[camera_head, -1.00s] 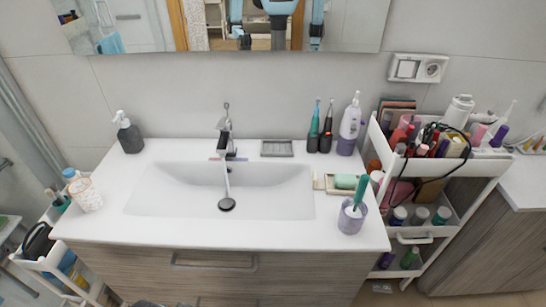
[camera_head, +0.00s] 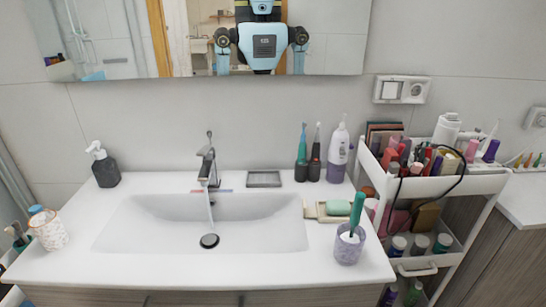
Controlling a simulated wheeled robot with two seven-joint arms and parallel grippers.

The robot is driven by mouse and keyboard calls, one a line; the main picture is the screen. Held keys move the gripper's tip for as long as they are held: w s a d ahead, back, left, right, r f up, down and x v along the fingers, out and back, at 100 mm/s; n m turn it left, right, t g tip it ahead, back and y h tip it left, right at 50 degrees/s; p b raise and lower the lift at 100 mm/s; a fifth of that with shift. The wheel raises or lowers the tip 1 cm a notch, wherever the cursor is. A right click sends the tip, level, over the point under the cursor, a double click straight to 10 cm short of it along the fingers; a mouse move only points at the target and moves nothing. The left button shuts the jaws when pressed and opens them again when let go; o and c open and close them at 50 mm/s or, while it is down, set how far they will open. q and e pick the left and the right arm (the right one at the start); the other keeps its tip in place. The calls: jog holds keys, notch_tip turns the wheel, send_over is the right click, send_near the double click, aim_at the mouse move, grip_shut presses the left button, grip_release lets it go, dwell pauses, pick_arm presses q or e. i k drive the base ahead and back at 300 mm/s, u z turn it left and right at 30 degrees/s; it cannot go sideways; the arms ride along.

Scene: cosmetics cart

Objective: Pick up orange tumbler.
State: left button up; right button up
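A tumbler with an orange-and-white pattern (camera_head: 49,231) stands upright on the white countertop, at the left end of the sink. A bottle with a blue cap (camera_head: 36,212) is right behind it and partly hidden by it. A lilac tumbler (camera_head: 349,247) holding a green toothbrush stands at the right end of the counter. Neither of my grippers shows in front of me. My body appears only as a reflection in the mirror, and no gripper can be made out there.
The sink basin (camera_head: 140,226) lies in the middle, with a tap (camera_head: 209,165) behind it and water running. A dark soap dispenser (camera_head: 105,170) stands behind the patterned tumbler. A packed white cart (camera_head: 477,186) stands at the right.

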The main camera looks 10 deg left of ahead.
aim_at(47, 225)
jog(key=u, duration=2.5)
